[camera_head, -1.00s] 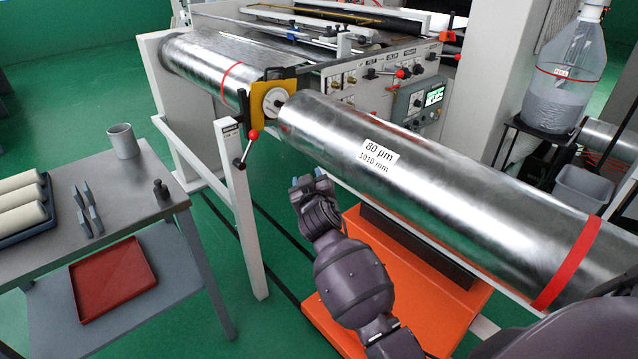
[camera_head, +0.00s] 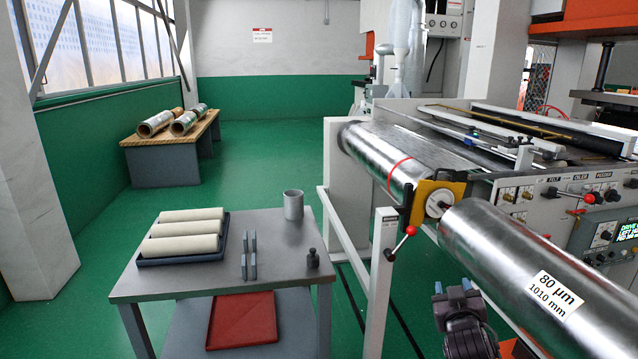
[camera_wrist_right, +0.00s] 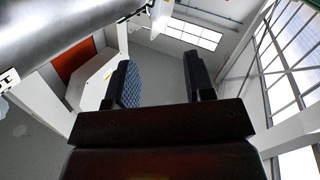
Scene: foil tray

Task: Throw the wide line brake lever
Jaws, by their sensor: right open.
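The brake lever (camera_head: 400,243) is a thin metal rod with a red ball knob (camera_head: 410,230). It is mounted on a white post (camera_head: 380,285) with a small label at its top, and slants up to the right. My right gripper (camera_head: 456,289) is at the lower right, below the big foil roll, to the right of and lower than the lever in the picture, apart from it. Its two fingers (camera_wrist_right: 162,85) stand apart with nothing between them in the right wrist view, where the lever does not show. My left gripper is not in view.
The large foil roll (camera_head: 500,250) and the yellow bearing block (camera_head: 433,203) are close to the lever. A steel table (camera_head: 190,285) with pale rolls (camera_head: 187,232), a cup (camera_head: 293,205) and small tools stands left. Green floor shows between table and post.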

